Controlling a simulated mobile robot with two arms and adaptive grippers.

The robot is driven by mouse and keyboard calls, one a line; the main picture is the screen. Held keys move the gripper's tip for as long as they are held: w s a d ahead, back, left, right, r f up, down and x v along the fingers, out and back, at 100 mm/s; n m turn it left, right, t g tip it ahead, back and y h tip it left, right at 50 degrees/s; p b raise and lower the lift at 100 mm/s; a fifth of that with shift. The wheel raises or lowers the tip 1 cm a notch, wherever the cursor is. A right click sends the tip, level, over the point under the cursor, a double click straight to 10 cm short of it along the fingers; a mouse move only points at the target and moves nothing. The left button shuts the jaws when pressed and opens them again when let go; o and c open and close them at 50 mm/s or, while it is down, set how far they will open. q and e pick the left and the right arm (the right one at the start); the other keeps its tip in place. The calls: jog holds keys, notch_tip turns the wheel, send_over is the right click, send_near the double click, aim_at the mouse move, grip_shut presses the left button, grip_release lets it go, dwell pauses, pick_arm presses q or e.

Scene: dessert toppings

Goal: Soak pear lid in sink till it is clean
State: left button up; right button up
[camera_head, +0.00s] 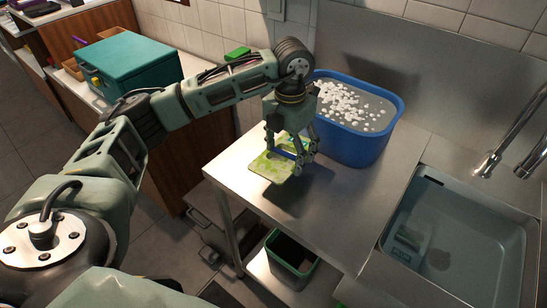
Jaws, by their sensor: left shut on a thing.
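My left gripper (291,154) reaches in from the left over the near left part of the metal counter and points down. It is shut on a flat, yellow-green lid (270,168) with darker blotches and a blue part near the fingers. This looks like the pear lid. Whether the lid touches the counter or hangs just above it I cannot tell, and the fingers hide part of it. The sink (462,235) is at the right, with grey-blue, water-like contents. My right gripper is not in view.
A blue tub (352,146) with white bits floating in it stands behind the gripper. Metal taps (487,163) overhang the sink. The counter (350,210) between lid and sink is clear. A dark green bin (291,262) is below.

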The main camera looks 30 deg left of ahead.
aim_at(274, 149)
pick_arm(q)
jog(key=a+f, duration=0.1)
jog(key=a, duration=0.1)
jog(key=a+f, duration=0.1)
jog(key=shift+a+f+p, duration=0.1)
jog(key=shift+a+p, duration=0.2)
jog(key=shift+a, duration=0.05)
jog(key=shift+a+f+p, duration=0.1)
jog(key=shift+f+p, duration=0.65)
jog(key=shift+f, duration=1.15)
jog(key=o, duration=1.1)
jog(key=shift+f, duration=0.15)
jog(key=shift+r+b, duration=0.3)
jog(key=r+b, duration=0.1)
jog(key=r, duration=0.2)
jog(key=r+b, duration=0.1)
jog(key=r, duration=0.2)
jog(key=shift+s+d+r, duration=0.15)
jog(key=shift+d+r, duration=0.05)
jog(key=shift+r, duration=0.4)
